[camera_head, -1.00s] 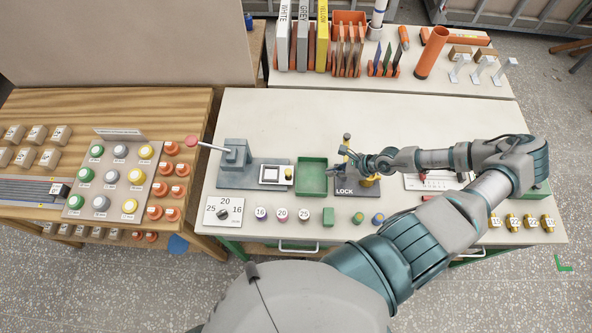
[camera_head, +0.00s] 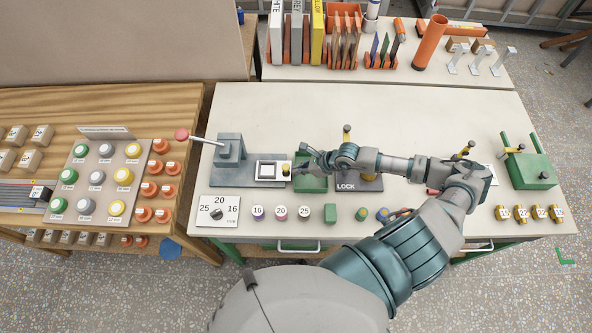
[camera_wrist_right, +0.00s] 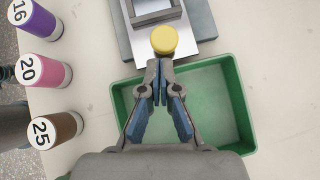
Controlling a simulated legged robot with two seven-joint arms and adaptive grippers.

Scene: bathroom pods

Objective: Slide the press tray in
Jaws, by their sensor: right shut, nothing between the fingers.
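The press tray (camera_head: 267,171) is a pale plate with a square frame, lying on the grey base of the press (camera_head: 229,151). Its yellow knob (camera_head: 286,168) is on the right end and also shows in the wrist view (camera_wrist_right: 164,40). The tray sticks out to the right of the press head. My right gripper (camera_head: 298,170) is shut and empty, above the green bin. In the wrist view its fingertips (camera_wrist_right: 160,64) are right beside the knob; I cannot tell whether they touch it. My left gripper is not in view.
The open green bin (camera_head: 312,184) lies under my right gripper. The LOCK block (camera_head: 346,187) is partly behind my arm. Small labelled cylinders (camera_head: 280,213) stand along the front. The table (camera_head: 290,114) behind the press is clear.

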